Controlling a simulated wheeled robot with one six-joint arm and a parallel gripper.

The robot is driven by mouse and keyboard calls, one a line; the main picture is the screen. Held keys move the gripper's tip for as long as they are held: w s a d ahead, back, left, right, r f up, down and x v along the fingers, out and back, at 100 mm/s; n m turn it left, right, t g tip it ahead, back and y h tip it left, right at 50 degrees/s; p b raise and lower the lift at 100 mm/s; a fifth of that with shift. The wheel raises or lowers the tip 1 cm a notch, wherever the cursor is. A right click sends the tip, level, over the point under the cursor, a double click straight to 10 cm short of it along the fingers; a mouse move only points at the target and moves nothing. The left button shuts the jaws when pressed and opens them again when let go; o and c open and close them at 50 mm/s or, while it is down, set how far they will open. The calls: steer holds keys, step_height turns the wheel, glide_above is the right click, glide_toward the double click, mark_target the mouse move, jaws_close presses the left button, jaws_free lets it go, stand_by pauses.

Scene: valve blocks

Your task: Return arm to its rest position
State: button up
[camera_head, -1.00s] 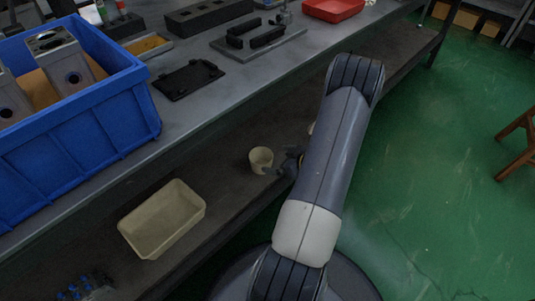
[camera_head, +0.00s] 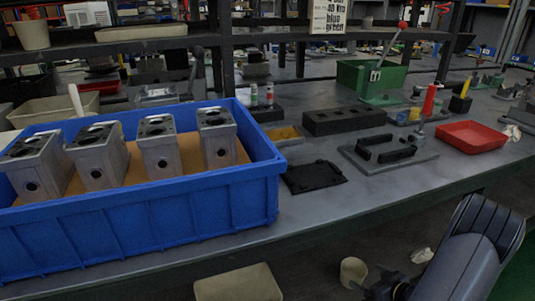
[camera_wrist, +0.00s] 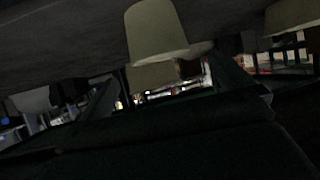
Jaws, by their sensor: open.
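My arm (camera_head: 468,255) is folded low at the bottom right of the head view, in front of the bench edge. My gripper (camera_head: 388,288) shows only as a small dark shape left of the arm, by a cream cup (camera_head: 353,271) on the lower shelf. No held object shows at it. The jaws are open, though the fingertips are hard to make out. The wrist view is dark and shows no clear fingers. A pale cup-like shape (camera_wrist: 155,30) hangs at its top. Several grey valve blocks (camera_head: 158,147) stand in a blue crate (camera_head: 150,222) on the bench.
On the bench are a black plate (camera_head: 314,177), a black slotted block (camera_head: 343,121), a grey fixture (camera_head: 388,153), a red tray (camera_head: 472,137) and a green box (camera_head: 375,78). A cream bin (camera_head: 238,284) sits on the lower shelf. Green floor (camera_head: 520,275) shows at the right.

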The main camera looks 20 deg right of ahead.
mark_target(345, 266)
steer(key=b+x, duration=0.1)
steer(key=x, duration=0.3)
steer(key=b+x, duration=0.2)
steer(key=x, duration=0.2)
steer(key=shift+f, duration=0.5)
step_height(345, 266, up, 5)
steer(key=shift+s+f+p, duration=0.1)
steer(key=shift+f+p, duration=0.05)
steer(key=shift+p, duration=1.1)
steer(key=shift+f, duration=0.15)
